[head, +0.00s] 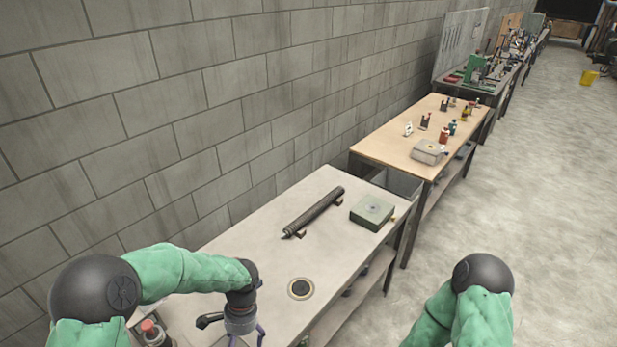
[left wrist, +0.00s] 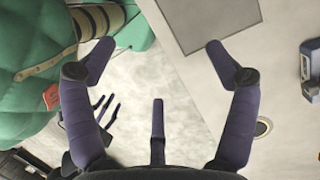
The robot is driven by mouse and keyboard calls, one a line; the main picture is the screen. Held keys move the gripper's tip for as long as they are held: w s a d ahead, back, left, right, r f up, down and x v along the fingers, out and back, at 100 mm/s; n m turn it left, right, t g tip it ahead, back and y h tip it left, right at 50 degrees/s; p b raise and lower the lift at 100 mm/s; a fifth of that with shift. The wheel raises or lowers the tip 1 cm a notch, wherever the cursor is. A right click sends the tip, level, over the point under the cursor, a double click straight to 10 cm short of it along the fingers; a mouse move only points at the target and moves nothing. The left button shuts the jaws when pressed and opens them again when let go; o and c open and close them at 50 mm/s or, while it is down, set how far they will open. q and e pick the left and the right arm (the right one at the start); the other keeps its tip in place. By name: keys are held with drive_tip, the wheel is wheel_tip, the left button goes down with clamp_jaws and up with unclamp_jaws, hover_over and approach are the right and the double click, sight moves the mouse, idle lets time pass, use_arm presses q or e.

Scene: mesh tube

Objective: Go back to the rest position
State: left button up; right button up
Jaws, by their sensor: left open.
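My left gripper (head: 246,338) is low in the head view, pointing down over the near part of the grey table (head: 222,248). In the left wrist view its fingers (left wrist: 161,50) are spread wide with nothing between them. Dark finger-like shapes (left wrist: 107,106) at the left of that view look like my right gripper over the floor; they are too small to tell their state. My right arm (head: 478,305) enters the head view at bottom right, its gripper out of frame. A dark tube (head: 316,212) lies on two small supports on the table.
A green box (head: 372,212) stands right of the tube. A round ringed disc (head: 301,288) is set on the tabletop near my left gripper. A red-capped item (head: 150,328) is at the near left. A wooden bench (head: 385,143) stands beyond; a block wall (head: 210,110) runs along the left.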

use_arm(q)
drive_tip(key=s+d+f+n+t+h+b, duration=0.1)
drive_tip(key=s+d+f+n+b, duration=0.1)
drive_tip(key=f, duration=0.6)
drive_tip(key=s+d+f+n+t+h+b, duration=0.1)
drive_tip(key=s+d+f+n+h+b, duration=0.1)
drive_tip(key=s+f+n, duration=0.3)
drive_tip(key=s+d+f+n+t+h+b, duration=0.1)
drive_tip(key=s+d+f+n, duration=0.3)
drive_tip(key=f, duration=0.7)
drive_tip(key=shift+s+h+b, duration=0.6)
drive_tip(key=shift+s+h, duration=0.1)
drive_tip(key=shift+s, duration=0.15)
use_arm(e)
wheel_tip(320, 180, down, 6)
drive_tip(key=shift+s, duration=0.2)
use_arm(q)
drive_tip(key=shift+f, duration=0.1)
use_arm(e)
drive_tip(key=shift+c, duration=0.2)
